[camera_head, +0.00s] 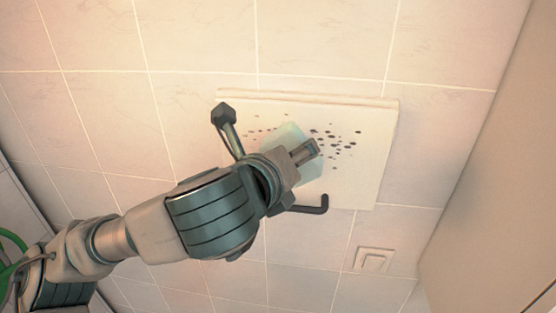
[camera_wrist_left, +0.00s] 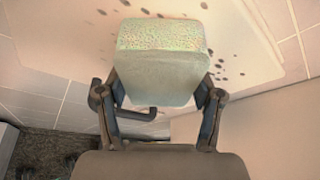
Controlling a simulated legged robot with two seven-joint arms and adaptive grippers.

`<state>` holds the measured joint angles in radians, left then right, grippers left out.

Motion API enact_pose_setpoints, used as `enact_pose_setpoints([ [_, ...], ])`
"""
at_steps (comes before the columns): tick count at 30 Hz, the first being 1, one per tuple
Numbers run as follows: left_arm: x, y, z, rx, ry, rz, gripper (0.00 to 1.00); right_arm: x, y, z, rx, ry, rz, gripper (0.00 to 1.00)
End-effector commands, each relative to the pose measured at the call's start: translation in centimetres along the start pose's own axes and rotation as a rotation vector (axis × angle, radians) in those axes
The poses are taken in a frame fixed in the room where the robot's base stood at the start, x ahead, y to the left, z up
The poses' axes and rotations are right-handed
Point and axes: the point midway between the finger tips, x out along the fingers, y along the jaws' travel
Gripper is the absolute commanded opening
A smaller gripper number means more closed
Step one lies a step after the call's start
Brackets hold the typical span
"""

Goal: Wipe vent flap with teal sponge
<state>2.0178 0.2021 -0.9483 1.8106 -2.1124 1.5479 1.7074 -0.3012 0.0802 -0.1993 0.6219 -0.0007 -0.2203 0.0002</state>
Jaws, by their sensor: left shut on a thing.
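The vent flap (camera_head: 371,175) is a cream panel on the tiled wall, with dark specks scattered over its middle. It also shows in the left wrist view (camera_wrist_left: 262,50), behind the sponge. My left gripper (camera_head: 308,150) is in front of the flap. In the left wrist view my left gripper (camera_wrist_left: 158,95) has a finger on each side of the sponge (camera_wrist_left: 160,62) and is shut on it. I cannot tell whether the sponge touches the flap. My right gripper is not in view.
A dark handle (camera_head: 313,207) sticks out at the flap's lower edge. A small square fitting (camera_head: 373,260) is on the wall at lower right. A plain beige panel (camera_head: 495,190) stands at the right. The tiled wall above the flap is bare.

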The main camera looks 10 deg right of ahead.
Motion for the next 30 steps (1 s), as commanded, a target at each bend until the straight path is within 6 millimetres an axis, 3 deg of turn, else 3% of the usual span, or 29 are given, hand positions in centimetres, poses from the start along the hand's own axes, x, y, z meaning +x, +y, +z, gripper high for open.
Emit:
enact_pose_setpoints([
  [30, 1.8, -5.1, -3.6, 0.001, 0.001, 0.000, 0.38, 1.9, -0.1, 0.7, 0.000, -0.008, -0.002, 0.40],
])
